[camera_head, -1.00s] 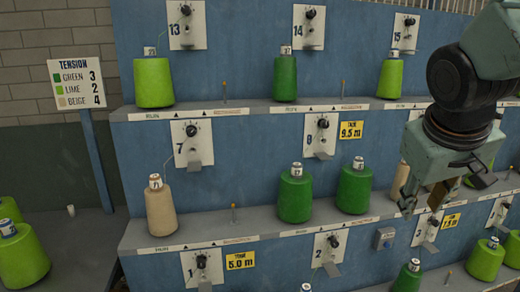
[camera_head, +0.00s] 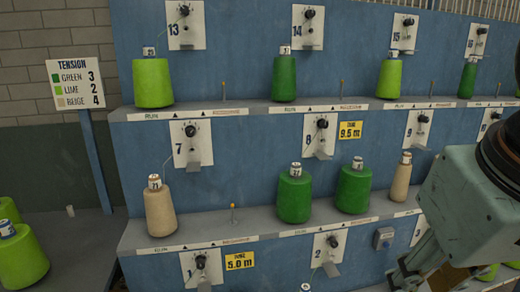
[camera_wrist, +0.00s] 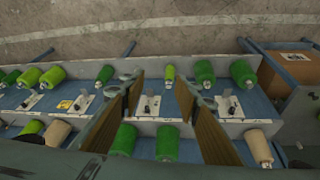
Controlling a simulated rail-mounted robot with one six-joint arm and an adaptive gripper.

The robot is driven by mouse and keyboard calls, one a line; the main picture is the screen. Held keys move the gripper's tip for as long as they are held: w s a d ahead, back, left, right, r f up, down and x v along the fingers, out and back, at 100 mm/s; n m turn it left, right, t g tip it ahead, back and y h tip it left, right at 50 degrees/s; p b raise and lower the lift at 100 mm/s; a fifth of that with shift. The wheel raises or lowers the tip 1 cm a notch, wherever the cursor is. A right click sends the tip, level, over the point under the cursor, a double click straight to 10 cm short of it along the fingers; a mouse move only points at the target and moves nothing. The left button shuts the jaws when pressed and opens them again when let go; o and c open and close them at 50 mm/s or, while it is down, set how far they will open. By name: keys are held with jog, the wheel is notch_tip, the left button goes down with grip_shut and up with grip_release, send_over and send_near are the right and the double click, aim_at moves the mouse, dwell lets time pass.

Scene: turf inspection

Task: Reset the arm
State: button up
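My gripper (camera_wrist: 160,84) is open in the wrist view, its two fingers well apart with nothing between them; a dial plate and shelf show in the gap beyond. In the head view my gripper (camera_head: 418,272) is low at the right, in front of the blue rack (camera_head: 240,150), partly cut off by the bottom edge. My arm fills the right edge. Green cones (camera_head: 294,194) and a beige cone (camera_head: 402,178) stand on the middle shelf to the left of and behind my arm.
Lime (camera_head: 153,82) and green cones (camera_head: 284,77) stand on the upper shelf. Another beige cone (camera_head: 159,208) stands below dial 7 (camera_head: 191,132). A tension sign (camera_head: 78,84) stands at left. A cardboard box (camera_wrist: 291,58) shows in the wrist view.

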jog(key=shift+y, duration=0.3)
jog(key=shift+s+a+f, duration=0.1)
jog(key=shift+s+a, duration=0.25)
jog(key=shift+s, duration=0.3)
jog(key=shift+s+a+f, duration=0.1)
jog(key=shift+s+a, duration=0.3)
jog(key=shift+s, duration=0.25)
jog(key=shift+s+a+f, duration=0.1)
jog(key=shift+s+a, duration=0.25)
jog(key=shift+s, duration=0.3)
jog(key=shift+c, duration=1.3)
jog(key=shift+a, duration=0.1)
